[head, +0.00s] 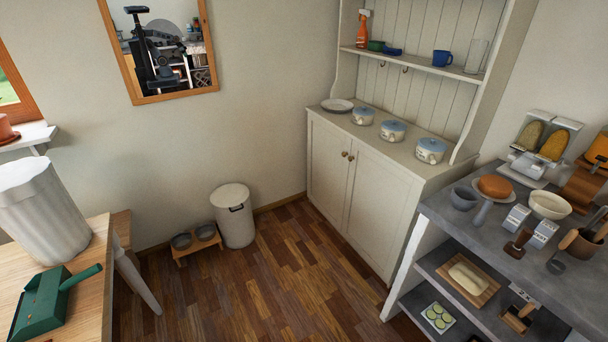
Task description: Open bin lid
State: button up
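A white cylindrical bin (237,226) stands upright on the wooden floor near the wall, in the middle left of the head view. Its round white lid (230,193) lies flat on top and looks shut. A small dark mark or handle shows just under the rim, on the front right side. My gripper is not directly in view, so its state does not show.
A stand with two bowls (196,239) is left of the bin. A cream cupboard (343,190) stands to the right. A wooden table (70,318) with a ribbed container (42,210) and green dustpan (42,302) is at left. A grey counter (474,237) is at right. The middle floor is clear.

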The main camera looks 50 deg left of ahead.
aim_at(229, 196)
jog(key=u, duration=2.85)
jog(key=i, duration=3.5)
jog(key=z, duration=0.55)
